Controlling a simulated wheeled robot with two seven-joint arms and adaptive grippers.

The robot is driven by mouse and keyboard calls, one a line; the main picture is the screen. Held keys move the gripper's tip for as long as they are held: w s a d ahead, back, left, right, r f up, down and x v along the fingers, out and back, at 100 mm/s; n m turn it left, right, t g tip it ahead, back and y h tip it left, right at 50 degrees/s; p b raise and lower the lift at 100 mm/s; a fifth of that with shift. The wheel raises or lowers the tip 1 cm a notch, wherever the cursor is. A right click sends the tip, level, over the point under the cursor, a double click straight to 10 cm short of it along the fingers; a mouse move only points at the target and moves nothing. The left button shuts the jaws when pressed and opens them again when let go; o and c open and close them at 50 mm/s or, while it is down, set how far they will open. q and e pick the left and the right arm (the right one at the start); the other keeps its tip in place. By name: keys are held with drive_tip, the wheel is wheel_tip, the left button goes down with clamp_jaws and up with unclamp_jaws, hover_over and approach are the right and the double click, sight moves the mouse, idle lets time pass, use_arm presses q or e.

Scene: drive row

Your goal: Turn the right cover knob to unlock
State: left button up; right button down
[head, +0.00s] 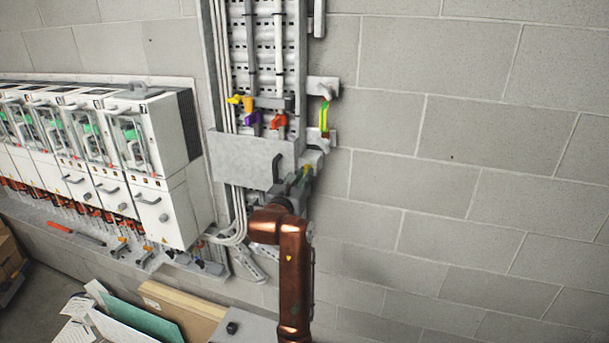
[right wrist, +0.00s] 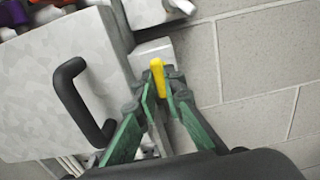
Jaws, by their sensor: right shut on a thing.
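The cover is a grey mottled plate (head: 240,160) low on the wall-mounted cable rack in the head view. It fills the left of the right wrist view (right wrist: 30,115), where a black bar handle (right wrist: 70,95) stands out from it. A yellow knob (right wrist: 157,72) sits at the plate's right side, on a pale block. My right gripper (head: 305,172) is at the plate's right edge, and its green fingers are closed around the knob in the right wrist view (right wrist: 160,90). In the head view I cannot make out the knob at the gripper. My left gripper is not in view.
Coloured levers, including a purple one (head: 253,120) and a red one (head: 279,121), sit just above the plate. A green-yellow cable (head: 324,115) hangs at right. White drive cabinets (head: 150,150) stand left. Boards and a box (head: 180,308) lie below. The block wall right is clear.

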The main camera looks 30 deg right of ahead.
idle(0.4)
drive_tip(key=c, duration=2)
unclamp_jaws()
drive_tip(key=v, duration=1.2)
